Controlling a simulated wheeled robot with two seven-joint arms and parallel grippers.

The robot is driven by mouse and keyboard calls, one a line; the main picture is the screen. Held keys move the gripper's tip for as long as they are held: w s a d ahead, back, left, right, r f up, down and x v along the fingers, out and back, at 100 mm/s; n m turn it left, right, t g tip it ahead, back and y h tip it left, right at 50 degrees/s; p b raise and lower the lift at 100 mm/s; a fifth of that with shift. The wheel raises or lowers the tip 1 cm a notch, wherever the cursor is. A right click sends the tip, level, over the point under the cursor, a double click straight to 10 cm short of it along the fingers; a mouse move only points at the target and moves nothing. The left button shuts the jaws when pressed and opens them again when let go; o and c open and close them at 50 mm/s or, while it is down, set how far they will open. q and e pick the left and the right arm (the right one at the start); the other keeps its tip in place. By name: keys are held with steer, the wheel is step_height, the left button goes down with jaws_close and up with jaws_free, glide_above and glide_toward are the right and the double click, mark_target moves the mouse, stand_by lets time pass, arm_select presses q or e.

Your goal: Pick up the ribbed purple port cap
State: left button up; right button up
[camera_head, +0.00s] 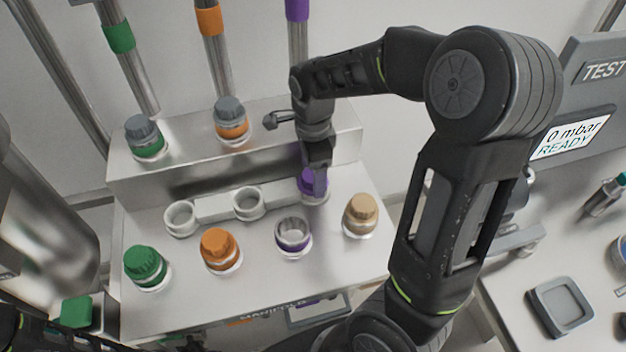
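The purple cap (307,184) sits at the right end of a pale holder strip on the metal manifold, partly hidden by my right gripper. Its ribs cannot be made out. My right gripper (318,184) points down at the cap from above, with a finger in front of it. Whether the fingers are closed on it cannot be told. A port with a purple band (293,238) stands uncapped in front of it. My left gripper is not in view.
Two empty holder rings (180,218) lie left of the purple cap. Front ports carry green (145,264), orange (219,248) and tan (361,213) caps. Grey-capped ports (231,118) stand on the raised back step. A test display (569,136) and grey tray (560,305) are at right.

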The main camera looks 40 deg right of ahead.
stand_by(0.3)
jaws_close()
stand_by(0.7)
